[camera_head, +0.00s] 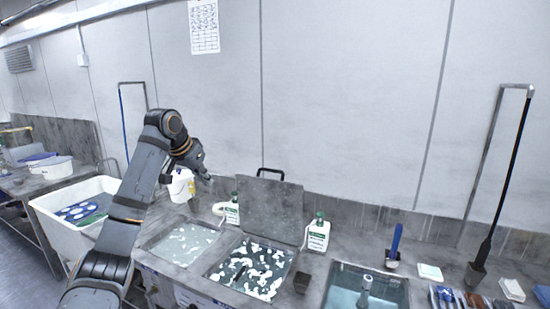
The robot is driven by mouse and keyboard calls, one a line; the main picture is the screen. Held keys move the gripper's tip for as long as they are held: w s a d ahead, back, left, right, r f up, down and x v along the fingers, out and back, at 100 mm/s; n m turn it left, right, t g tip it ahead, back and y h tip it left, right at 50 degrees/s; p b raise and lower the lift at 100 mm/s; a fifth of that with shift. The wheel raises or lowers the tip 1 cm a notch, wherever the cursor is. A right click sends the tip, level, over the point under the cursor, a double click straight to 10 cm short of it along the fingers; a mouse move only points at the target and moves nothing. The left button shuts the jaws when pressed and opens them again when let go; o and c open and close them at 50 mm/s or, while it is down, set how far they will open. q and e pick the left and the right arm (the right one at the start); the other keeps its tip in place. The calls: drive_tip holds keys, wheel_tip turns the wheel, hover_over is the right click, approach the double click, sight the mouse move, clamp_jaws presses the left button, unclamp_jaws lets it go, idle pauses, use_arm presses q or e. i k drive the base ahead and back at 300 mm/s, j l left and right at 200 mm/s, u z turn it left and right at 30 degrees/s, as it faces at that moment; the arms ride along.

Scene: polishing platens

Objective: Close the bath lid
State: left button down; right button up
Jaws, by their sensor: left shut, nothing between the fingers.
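The bath lid (268,207) is a grey plate standing open, raised at the back edge of the bath, with a dark handle (270,172) on its top edge. The bath (240,265) below it is uncovered and holds liquid with several white pieces in it. My left gripper (206,175) is shut and empty, in the air to the left of the lid and apart from it. My right gripper is not in view.
Another open bath (178,246) lies to the left and a water-filled sink (362,292) to the right. White bottles (317,236) (232,212) stand on both sides of the lid. A white tub (72,222) stands at the left.

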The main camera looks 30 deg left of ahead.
sight(270, 210)
drive_tip(key=i+j, duration=0.1)
drive_tip(key=i, duration=0.55)
drive_tip(key=i+j, duration=0.15)
drive_tip(key=i, duration=0.5)
